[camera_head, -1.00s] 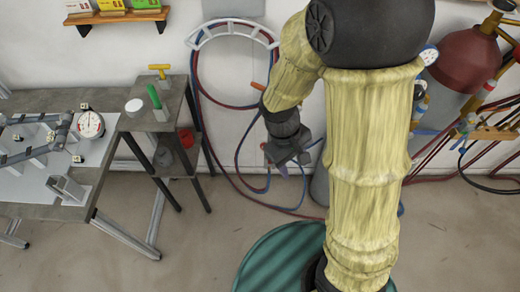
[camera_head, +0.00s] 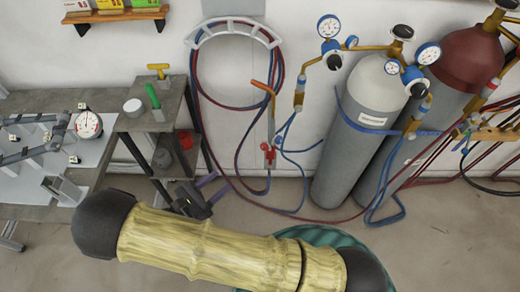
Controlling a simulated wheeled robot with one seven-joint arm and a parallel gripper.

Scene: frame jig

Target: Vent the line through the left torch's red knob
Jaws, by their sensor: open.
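The left torch (camera_head: 272,120) hangs against the wall beside the hose loop, with an orange-brown tube at its top. Its red knob (camera_head: 268,152) shows low on it, with hoses below. Fine detail of the knob is too small to tell. My gripper (camera_head: 212,186) is low and to the left of the torch, in front of the small side stand. Its two purplish fingers are apart, with nothing seen between them. It is clear of the red knob in the picture.
Blue and red hoses (camera_head: 240,165) hang from a wall rack (camera_head: 232,30) and trail to the floor. The workbench (camera_head: 40,100) and side stand (camera_head: 168,110) are at left.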

